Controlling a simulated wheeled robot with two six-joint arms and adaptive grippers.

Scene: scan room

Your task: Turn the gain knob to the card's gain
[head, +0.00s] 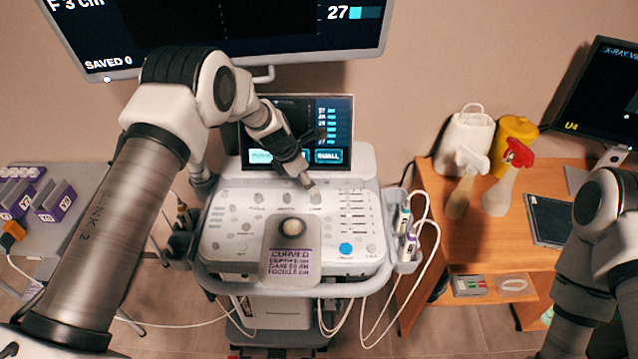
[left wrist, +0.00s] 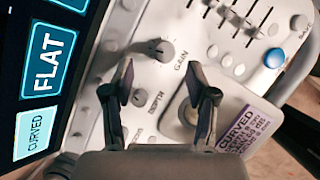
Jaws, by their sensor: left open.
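The ultrasound console (head: 225,240) stands in the middle of the head view. The depth knob (left wrist: 138,100) is close to the left finger. The card (head: 289,262) lies on the front of the panel and reads CURVED; its gain figure is too small to read surely.
The console screen (head: 335,150) stands behind the panel, under a large wall monitor (head: 250,25). Probes (head: 404,222) with white cables hang at the console's right side. A wooden desk (head: 480,240) with spray bottles (head: 500,190) is at right. My right arm is at the right edge.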

